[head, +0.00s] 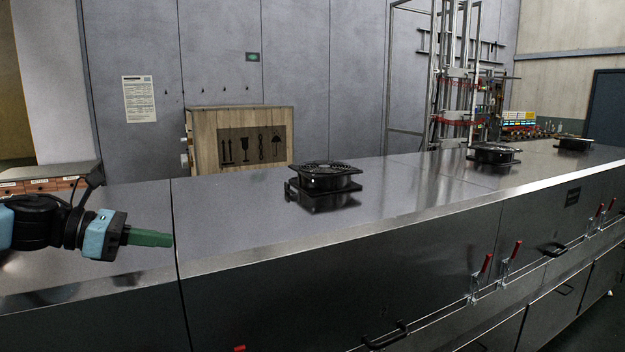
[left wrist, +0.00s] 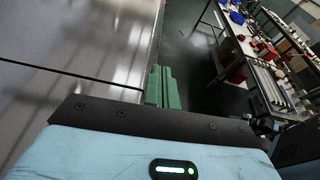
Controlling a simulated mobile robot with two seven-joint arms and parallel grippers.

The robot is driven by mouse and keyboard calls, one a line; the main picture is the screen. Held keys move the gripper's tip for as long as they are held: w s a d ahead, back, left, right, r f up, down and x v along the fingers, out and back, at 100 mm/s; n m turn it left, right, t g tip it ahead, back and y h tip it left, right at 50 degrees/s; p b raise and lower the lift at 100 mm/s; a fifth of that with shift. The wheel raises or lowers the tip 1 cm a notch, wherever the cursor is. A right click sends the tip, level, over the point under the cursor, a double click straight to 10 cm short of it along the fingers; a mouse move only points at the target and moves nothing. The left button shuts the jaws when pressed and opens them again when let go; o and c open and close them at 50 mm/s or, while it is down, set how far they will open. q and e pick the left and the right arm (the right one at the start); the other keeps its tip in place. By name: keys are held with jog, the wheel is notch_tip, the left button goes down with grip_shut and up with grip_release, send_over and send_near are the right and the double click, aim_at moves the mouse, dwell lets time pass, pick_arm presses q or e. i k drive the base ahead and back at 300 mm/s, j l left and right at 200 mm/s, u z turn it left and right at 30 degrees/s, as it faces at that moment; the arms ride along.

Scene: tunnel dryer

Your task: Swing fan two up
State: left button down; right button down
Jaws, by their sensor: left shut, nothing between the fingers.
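Three black fans sit in a row on the flat steel top of the dryer (head: 230,215) in the head view. The nearest fan (head: 325,180) lies flat on a dark square base. The middle fan (head: 493,154) and the far fan (head: 573,144) also look flat, farther right. I cannot tell from any label which one is fan two. My left gripper (head: 168,239) is at the left, near the dryer's top, well apart from the nearest fan. Its green fingers (left wrist: 162,88) are shut and empty. My right gripper is in neither view.
Red-handled clamps (head: 481,266) and black handles (head: 385,336) line the dryer's front. A wooden crate (head: 202,130) stands behind it. The steel top between my left gripper and the nearest fan is clear. In the left wrist view, a cluttered workbench (left wrist: 235,40) stands across the floor.

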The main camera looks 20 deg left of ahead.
aim_at(314, 178)
jog(key=i, duration=1.4)
